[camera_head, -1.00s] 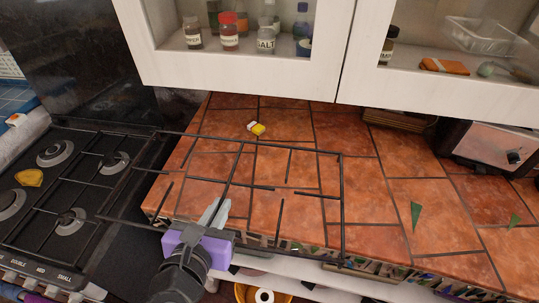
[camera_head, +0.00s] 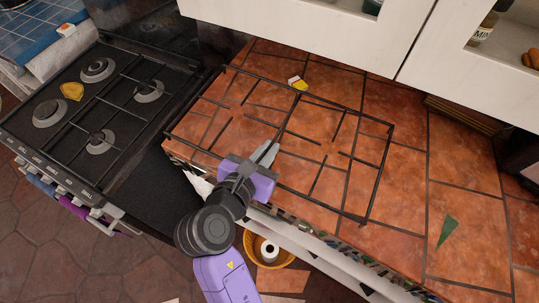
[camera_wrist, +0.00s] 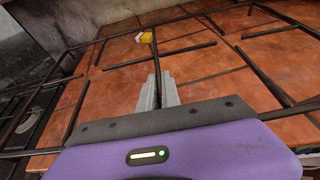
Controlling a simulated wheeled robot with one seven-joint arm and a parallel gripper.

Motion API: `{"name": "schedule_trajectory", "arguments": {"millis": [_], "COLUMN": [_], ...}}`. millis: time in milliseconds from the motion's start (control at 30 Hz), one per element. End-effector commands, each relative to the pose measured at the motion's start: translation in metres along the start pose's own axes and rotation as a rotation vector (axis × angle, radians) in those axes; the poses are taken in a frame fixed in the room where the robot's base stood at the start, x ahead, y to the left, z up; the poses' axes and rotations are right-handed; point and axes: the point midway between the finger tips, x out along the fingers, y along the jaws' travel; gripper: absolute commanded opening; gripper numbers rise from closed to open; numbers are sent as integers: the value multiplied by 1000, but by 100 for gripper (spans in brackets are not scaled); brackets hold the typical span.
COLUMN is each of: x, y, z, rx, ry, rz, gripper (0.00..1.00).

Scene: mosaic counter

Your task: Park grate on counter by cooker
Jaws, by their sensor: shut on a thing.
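The grate (camera_head: 378,175) is a dark, thin-barred rectangular frame over the terracotta-tiled counter (camera_head: 405,240). Its left end lies about along the counter edge facing the cooker (camera_head: 70,137). My gripper (camera_head: 268,151) is shut on a grate bar near the frame's front side. In the wrist view the grey fingers (camera_wrist: 158,92) meet at the bar that runs away from them. The grate looks roughly level and close to the tiles. I cannot tell whether it touches them.
A small yellow-and-white item (camera_head: 297,83) sits at the grate's far side. A green shard (camera_head: 447,231) lies on the counter at right. White cabinets (camera_head: 330,40) hang above the back. A yellow sponge-like item (camera_head: 72,91) is on the cooker. Tiles right of the grate are mostly clear.

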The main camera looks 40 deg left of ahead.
Motion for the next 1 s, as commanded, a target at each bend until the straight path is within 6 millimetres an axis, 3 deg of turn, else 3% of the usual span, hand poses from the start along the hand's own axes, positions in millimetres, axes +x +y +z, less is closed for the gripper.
{"name": "schedule_trajectory", "arguments": {"millis": [333,667,800,1000], "x": [13,14,15,14], "y": [1,0,0,0], "z": [-30,-32,-35,-35], "rx": [-1,2,0,0], "ry": [-4,-4,1,1], "rz": [1,1,0,0], "gripper": [0,0,29,29]}}
